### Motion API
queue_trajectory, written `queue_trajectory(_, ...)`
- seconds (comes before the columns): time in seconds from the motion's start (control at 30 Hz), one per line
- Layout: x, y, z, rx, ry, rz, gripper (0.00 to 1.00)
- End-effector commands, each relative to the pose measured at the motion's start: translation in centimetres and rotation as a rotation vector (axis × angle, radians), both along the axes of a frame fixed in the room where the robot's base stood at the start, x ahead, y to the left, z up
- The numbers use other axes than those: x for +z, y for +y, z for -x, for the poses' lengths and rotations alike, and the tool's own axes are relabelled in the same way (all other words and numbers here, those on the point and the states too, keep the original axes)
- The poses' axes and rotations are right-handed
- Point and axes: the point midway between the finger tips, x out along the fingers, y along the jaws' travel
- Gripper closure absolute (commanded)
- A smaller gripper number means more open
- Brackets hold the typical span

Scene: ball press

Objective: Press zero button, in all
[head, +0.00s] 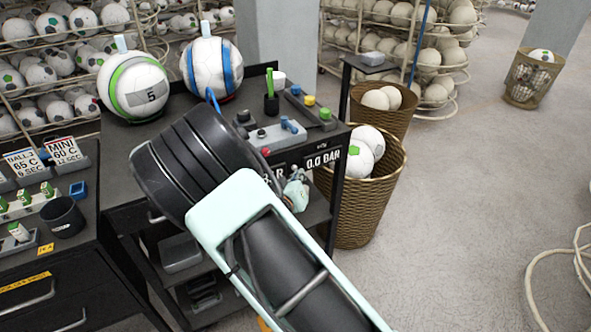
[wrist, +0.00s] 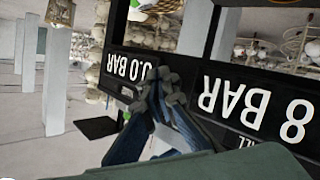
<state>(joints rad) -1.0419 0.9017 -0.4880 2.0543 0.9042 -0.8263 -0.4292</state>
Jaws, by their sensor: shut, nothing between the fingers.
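No button marked zero can be read in either view. The front edge of the black cart (head: 135,140) carries a "0.0 BAR" display (head: 323,158), also in the wrist view (wrist: 130,67). A second display (wrist: 255,105), upside down in the wrist view, ends in "8 BAR"; my arm hides part of it in the head view. A small red button (head: 266,152) sits on a grey unit (head: 275,138) on the cart top. My gripper (head: 297,188) is shut and empty, in front of and below the displays. It also shows in the wrist view (wrist: 165,88), before the gap between displays.
Blue, yellow (head: 309,101) and green (head: 325,114) knobs stand at the cart's right edge. A green ball (head: 135,87) and a blue ball (head: 212,68) sit at the back.

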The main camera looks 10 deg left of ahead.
Motion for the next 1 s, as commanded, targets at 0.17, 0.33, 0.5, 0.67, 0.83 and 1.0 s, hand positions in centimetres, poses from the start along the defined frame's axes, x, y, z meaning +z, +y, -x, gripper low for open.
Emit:
queue_trajectory(0.17, -0.01, 0.01, -0.01, 0.000, 0.000, 0.000, 1.00)
queue_trajectory(0.33, 0.00, 0.09, -0.13, 0.000, 0.000, 0.000, 1.00)
queue_trajectory(0.5, -0.01, 0.19, -0.30, 0.000, 0.000, 0.000, 1.00)
queue_trajectory(0.67, -0.03, 0.28, -0.46, 0.000, 0.001, 0.001, 1.00)
queue_trajectory(0.83, -0.03, 0.40, -0.63, 0.000, 0.001, 0.001, 1.00)
queue_trajectory(1.0, -0.01, 0.53, -0.81, 0.000, 0.000, 0.000, 1.00)
